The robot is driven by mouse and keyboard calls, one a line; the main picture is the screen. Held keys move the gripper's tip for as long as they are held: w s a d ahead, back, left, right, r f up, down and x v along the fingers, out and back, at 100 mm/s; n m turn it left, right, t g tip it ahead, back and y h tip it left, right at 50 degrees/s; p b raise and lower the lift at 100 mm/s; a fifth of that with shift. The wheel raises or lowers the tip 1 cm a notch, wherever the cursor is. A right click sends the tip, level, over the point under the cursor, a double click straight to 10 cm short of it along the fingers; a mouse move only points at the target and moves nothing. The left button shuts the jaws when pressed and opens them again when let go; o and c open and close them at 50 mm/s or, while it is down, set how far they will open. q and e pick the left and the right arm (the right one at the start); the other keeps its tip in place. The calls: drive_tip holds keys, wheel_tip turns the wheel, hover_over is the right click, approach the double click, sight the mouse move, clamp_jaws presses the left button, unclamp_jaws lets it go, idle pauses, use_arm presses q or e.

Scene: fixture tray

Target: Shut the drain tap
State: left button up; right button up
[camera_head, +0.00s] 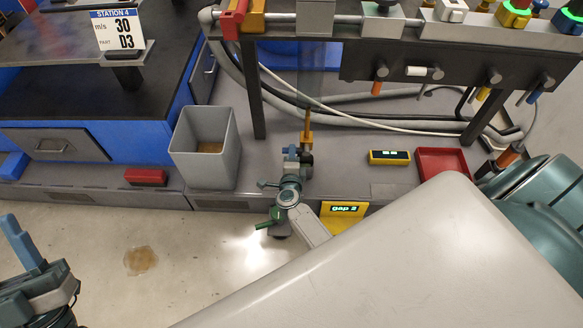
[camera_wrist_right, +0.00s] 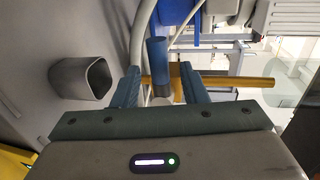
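What looks like the drain tap, an orange-yellow handle (camera_head: 307,133), hangs below the fixture's rail, just beyond my right gripper (camera_head: 298,157). In the right wrist view a yellow bar (camera_wrist_right: 240,81) runs sideways across the far side of the fingers. A blue tube (camera_wrist_right: 157,53) with a grey end shows in the gap between them. My right gripper (camera_wrist_right: 161,88) has its fingers apart; I cannot tell whether they touch the tap. My left gripper (camera_head: 28,245) is at the lower left, far from the tap, and its finger gap is unclear.
A grey bin (camera_head: 233,155) with brown contents stands left of the tap. A yellow box (camera_head: 390,162), a red tray (camera_head: 441,151) and several hoses lie to the right. A red block (camera_head: 146,177) sits on the ledge. A brown stain (camera_head: 140,260) marks the open floor.

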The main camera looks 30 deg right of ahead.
use_arm(q)
wheel_tip(320, 180, down, 6)
drive_tip(key=w+n+g+y+p, duration=0.1)
drive_tip(key=w+g, duration=0.1)
drive_tip(key=g, duration=0.2)
drive_tip(key=shift+w, duration=0.25)
use_arm(e)
drive_tip(key=v, duration=0.7)
drive_tip(key=shift+s+a, duration=0.15)
drive_tip(key=shift+s, duration=0.1)
drive_tip(key=shift+r, duration=0.15)
